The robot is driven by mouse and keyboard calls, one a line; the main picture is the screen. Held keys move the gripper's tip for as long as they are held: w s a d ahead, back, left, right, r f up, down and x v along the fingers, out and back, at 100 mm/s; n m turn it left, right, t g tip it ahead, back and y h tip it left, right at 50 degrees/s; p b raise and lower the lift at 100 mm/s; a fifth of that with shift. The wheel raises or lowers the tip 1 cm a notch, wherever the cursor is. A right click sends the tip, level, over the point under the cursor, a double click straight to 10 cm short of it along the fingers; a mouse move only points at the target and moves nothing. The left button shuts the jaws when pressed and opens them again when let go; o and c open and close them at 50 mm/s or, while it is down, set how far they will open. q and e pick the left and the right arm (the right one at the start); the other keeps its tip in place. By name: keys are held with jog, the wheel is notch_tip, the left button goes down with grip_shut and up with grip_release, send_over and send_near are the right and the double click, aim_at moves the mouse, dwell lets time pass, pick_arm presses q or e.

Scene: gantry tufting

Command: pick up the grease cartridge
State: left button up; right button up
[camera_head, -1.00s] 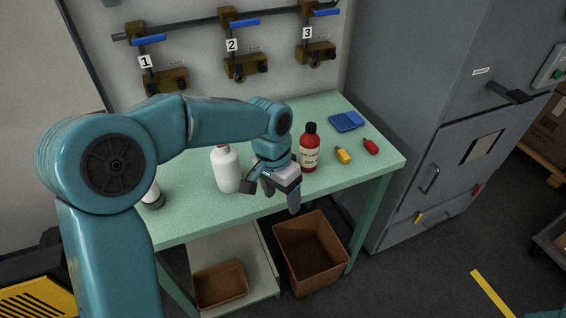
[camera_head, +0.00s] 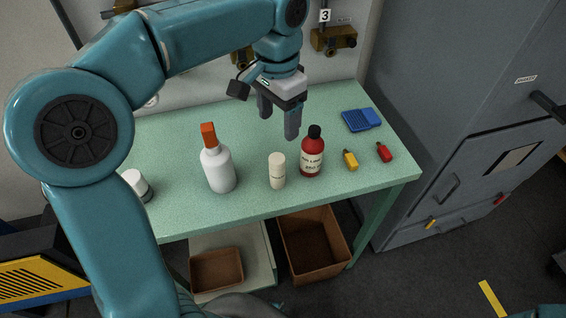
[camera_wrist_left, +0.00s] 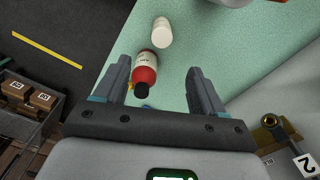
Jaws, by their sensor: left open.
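The grease cartridge seems to be the small cream cylinder (camera_head: 277,172) with a label, upright on the green bench (camera_head: 240,205) between a white bottle and a red bottle. It also shows in the left wrist view (camera_wrist_left: 162,32), beyond the fingertips. My left gripper (camera_head: 279,127) is open and empty, pointing down above the bench, behind the cartridge in the head view and apart from it. In the left wrist view its two fingers (camera_wrist_left: 160,68) stand wide apart, with the red bottle seen between them. My right gripper is not in view.
The white bottle with orange cap (camera_head: 218,172) and the red bottle with black cap (camera_head: 312,158) flank the cartridge closely. Yellow (camera_head: 350,160) and red (camera_head: 384,152) small items and a blue tray (camera_head: 361,120) lie right. A white jar (camera_head: 137,184) stands left. Valves hang behind.

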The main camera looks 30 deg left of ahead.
aim_at(278, 160)
pick_arm(q)
jog(key=f+b, duration=0.1)
jog(key=f, duration=0.9)
jog(key=shift+s+f, duration=0.1)
jog(key=shift+s, duration=0.1)
jog(key=f, duration=0.6)
jog(key=shift+w+a, duration=0.15)
jog(key=shift+w, duration=0.05)
jog(key=shift+s, duration=0.1)
jog(key=c, duration=1.2)
